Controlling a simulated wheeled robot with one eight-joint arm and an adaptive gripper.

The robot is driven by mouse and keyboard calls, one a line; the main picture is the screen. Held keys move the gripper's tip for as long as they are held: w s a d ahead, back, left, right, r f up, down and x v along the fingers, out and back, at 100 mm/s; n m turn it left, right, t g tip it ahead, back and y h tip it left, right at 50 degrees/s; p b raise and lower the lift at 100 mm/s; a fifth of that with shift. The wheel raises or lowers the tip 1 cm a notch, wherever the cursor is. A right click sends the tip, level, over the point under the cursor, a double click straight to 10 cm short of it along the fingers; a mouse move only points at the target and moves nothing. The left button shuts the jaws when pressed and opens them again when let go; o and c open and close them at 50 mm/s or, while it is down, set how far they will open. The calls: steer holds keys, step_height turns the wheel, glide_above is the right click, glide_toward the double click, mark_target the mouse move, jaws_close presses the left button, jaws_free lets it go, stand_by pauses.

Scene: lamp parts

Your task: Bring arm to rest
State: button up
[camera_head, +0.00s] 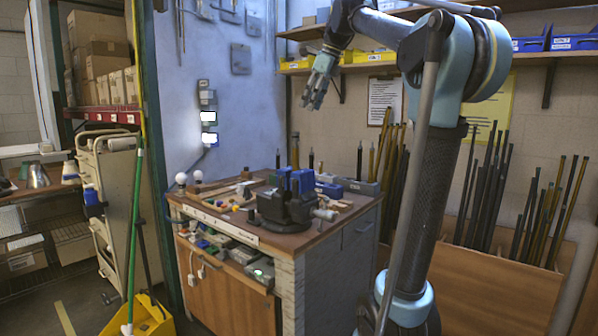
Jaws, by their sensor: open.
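My gripper (317,88) is high in the upper middle of the head view, hanging from my raised, folded arm. Its fingers point down and look spread, with nothing between them. It is well above and behind the workbench (180,200) in the picture, touching nothing that I can see. A dark vise (283,210) with blue parts sits at the bench's front right.
A wall shelf (550,58) with blue and yellow bins is behind my arm. Long rods (480,190) lean against the right wall. A cart (112,200), a green-handled broom (137,200) and a yellow dustpan (152,318) stand at left. The air around my gripper looks clear.

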steer(key=s+d+f+n+h, duration=0.1)
steer(key=s+d+f+n, duration=0.4)
steer(key=f, duration=1.1)
steer(key=s+d+f+n+h, duration=0.1)
steer(key=s+d+f+n, duration=0.5)
steer(key=s+f, duration=0.8)
steer(key=s+d+f+n+h, duration=0.2)
steer(key=s+d+f+n, duration=0.3)
steer(key=s+f+n, duration=0.5)
step_height(320, 180, down, 10)
steer(key=shift+d+r+n, duration=0.15)
steer(key=shift+r+n, duration=0.05)
steer(key=shift+n, duration=0.4)
